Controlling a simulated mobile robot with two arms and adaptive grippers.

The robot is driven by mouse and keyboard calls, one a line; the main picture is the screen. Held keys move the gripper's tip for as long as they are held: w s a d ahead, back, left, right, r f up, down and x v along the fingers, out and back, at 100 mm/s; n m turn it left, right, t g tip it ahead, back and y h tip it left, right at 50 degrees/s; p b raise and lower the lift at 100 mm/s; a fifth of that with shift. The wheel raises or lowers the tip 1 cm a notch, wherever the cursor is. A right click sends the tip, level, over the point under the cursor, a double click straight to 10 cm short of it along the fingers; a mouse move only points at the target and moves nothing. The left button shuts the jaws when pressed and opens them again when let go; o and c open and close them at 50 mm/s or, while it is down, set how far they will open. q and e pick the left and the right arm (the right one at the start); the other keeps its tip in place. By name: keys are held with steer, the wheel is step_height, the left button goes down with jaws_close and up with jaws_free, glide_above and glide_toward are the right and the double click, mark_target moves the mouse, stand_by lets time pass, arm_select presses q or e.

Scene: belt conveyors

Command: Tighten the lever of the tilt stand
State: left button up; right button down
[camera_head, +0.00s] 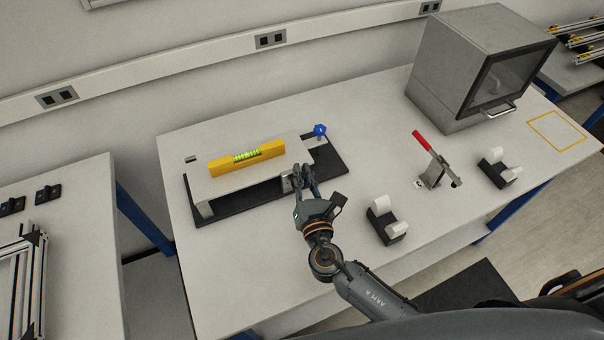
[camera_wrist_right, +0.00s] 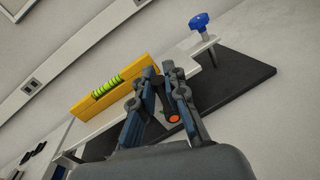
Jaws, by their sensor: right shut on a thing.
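The tilt stand has a pale plate (camera_head: 215,184) above a black base (camera_head: 329,160), with a blue knob (camera_head: 320,130) at its right end. The knob also shows in the right wrist view (camera_wrist_right: 199,22). A yellow spirit level (camera_head: 228,165) with a green vial lies on the plate. My right gripper (camera_head: 304,172) is at the stand's front edge, right of the level. My left gripper is not in view.
A toggle clamp with a red handle (camera_head: 422,141) stands to the right. Two black holders with white rollers (camera_head: 386,226) (camera_head: 497,172) are near the front edge. A grey box with a dark door (camera_head: 450,75) stands at the back right. Free table lies left of my right arm.

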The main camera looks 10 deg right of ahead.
steer(key=d+m, duration=0.1)
steer(key=m, duration=0.1)
steer(key=f+m+b, duration=0.1)
steer(key=d+m+g, duration=0.1)
steer(key=m, duration=0.1)
steer(key=shift+w+d+f+m, duration=0.25)
steer(key=shift+d+f+m, duration=0.05)
steer(key=m, duration=0.1)
steer(key=d+f+m+b, duration=0.1)
steer(key=shift+f+m+g+y, duration=0.15)
steer(key=shift+m+g+y, duration=0.25)
steer(key=shift+w+d+f+m+y, duration=0.15)
steer(key=shift+f+m+y, duration=0.25)
steer(key=shift+m, duration=0.6)
steer(key=shift+f, duration=0.15)
steer(key=c, duration=1.4)
jaws_free()
steer(key=s, duration=0.4)
steer(key=s+r, duration=0.1)
steer(key=s, duration=0.3)
steer(key=s+d+r, duration=0.1)
steer(key=s, duration=0.3)
steer(key=shift+d+r, duration=0.1)
steer(key=shift+r, duration=0.05)
